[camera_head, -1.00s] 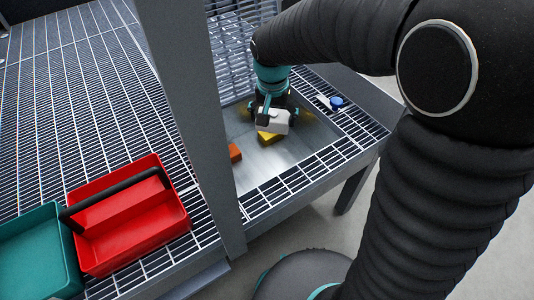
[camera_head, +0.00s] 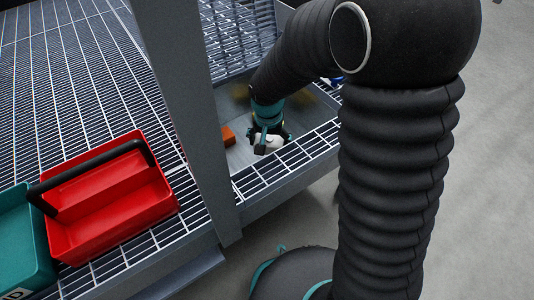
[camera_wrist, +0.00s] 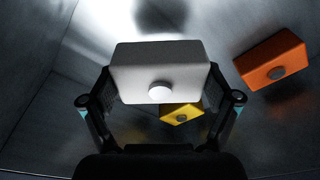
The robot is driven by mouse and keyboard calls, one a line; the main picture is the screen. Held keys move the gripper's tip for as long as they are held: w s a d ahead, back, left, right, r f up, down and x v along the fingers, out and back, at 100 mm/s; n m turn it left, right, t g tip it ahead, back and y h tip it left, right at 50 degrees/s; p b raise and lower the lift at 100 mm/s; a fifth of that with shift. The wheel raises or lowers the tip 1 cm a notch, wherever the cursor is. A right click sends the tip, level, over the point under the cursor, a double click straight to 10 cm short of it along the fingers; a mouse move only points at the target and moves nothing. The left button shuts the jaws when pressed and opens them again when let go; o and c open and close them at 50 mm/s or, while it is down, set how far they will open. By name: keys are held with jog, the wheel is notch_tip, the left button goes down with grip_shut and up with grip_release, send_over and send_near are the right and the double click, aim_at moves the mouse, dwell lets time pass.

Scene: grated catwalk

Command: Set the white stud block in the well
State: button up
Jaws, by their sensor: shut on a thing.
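My gripper (camera_head: 268,146) is shut on the white stud block (camera_head: 276,141), which also shows in the wrist view (camera_wrist: 145,70) between the two fingers, its round stud facing the camera. The well is the sunken smooth metal floor (camera_head: 243,157) framed by grating. The block is held over the well's floor, near its front part; the exact gap below is hard to tell. An orange block (camera_head: 228,136) lies on the floor to the left, also in the wrist view (camera_wrist: 272,62). A yellow stud block (camera_wrist: 181,114) shows partly behind the white one; my arm hides it in the head view.
A grey upright post (camera_head: 188,95) stands just left of the well. A red tote with a black handle (camera_head: 118,205) and a teal bin (camera_head: 22,240) sit on the grating at left. A small blue thing (camera_head: 336,79) shows partly behind my arm.

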aim_at(269, 153)
jog(key=shift+f+b, duration=0.45)
jog(key=shift+f, duration=2.1)
jog(key=shift+f, duration=0.15)
jog(key=o, duration=1)
jog(key=r, duration=0.4)
jog(key=s+r+p, duration=0.1)
jog(key=r, duration=0.3)
jog(key=r+p, duration=0.1)
jog(key=r, duration=0.3)
jog(key=shift+s+a+r, duration=0.1)
jog(key=shift+s+a, duration=0.05)
jog(key=shift+s, duration=0.25)
